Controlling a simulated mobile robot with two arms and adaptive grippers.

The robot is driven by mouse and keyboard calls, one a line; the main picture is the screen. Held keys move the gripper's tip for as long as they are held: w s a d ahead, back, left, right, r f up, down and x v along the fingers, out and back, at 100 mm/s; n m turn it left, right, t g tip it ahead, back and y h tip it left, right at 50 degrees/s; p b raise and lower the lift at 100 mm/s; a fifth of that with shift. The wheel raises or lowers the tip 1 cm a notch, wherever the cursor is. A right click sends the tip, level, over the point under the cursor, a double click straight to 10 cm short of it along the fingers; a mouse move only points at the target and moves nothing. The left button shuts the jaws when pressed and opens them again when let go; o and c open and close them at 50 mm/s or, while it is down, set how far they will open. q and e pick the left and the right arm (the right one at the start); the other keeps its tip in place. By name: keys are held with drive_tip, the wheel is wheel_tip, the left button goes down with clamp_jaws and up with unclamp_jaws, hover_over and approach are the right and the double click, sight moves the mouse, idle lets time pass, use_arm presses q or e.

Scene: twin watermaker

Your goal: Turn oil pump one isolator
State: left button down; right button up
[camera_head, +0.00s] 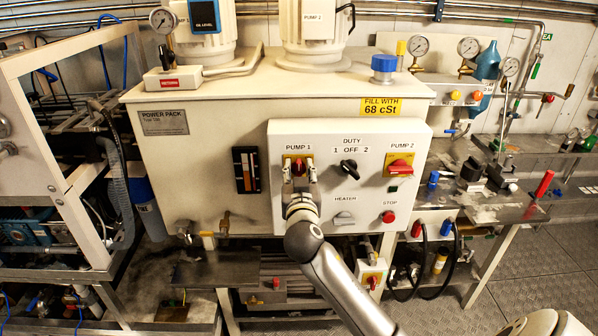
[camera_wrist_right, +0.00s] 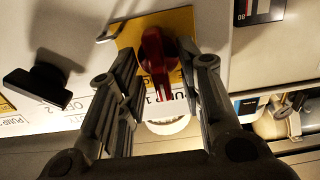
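The pump 1 isolator is a red rotary handle (camera_head: 298,163) on a yellow plate, on the white control panel (camera_head: 335,215) of the power pack. It also shows in the right wrist view as a red handle (camera_wrist_right: 153,52). My right gripper (camera_head: 299,172) is at this isolator, its arm rising from the bottom. In the right wrist view the fingers (camera_wrist_right: 157,65) stand apart on either side of the red handle, with a gap visible at the left; contact at the right is unclear. The fingers partly hide the plate and the PUMP 1 label. My left gripper is not in view.
A black duty switch (camera_head: 348,166) and the red pump 2 isolator (camera_head: 399,168) sit to the right on the panel. A bench with fittings (camera_head: 500,200) stands at the right.

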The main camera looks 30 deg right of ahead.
clamp_jaws()
drive_tip(key=shift+n, duration=0.4)
drive_tip(key=n, duration=0.2)
drive_tip(key=n+p, duration=0.1)
drive_tip(key=n, duration=0.1)
drive_tip(key=shift+w+a, duration=0.1)
drive_tip(key=shift+a, duration=0.1)
drive_tip(key=shift+w+a+f+n+p, duration=0.15)
drive_tip(key=shift+n+p, duration=0.85)
drive_tip(key=shift+n, duration=1.15)
drive_tip(key=shift+s+f+n+p, duration=0.1)
drive_tip(key=shift+n+p, duration=0.85)
drive_tip(key=shift+n, duration=1.25)
drive_tip(key=shift+w+a+f+n+p, duration=0.15)
drive_tip(key=shift+n+p, duration=0.85)
drive_tip(key=shift+n, duration=1.15)
drive_tip(key=shift+s+d, duration=0.1)
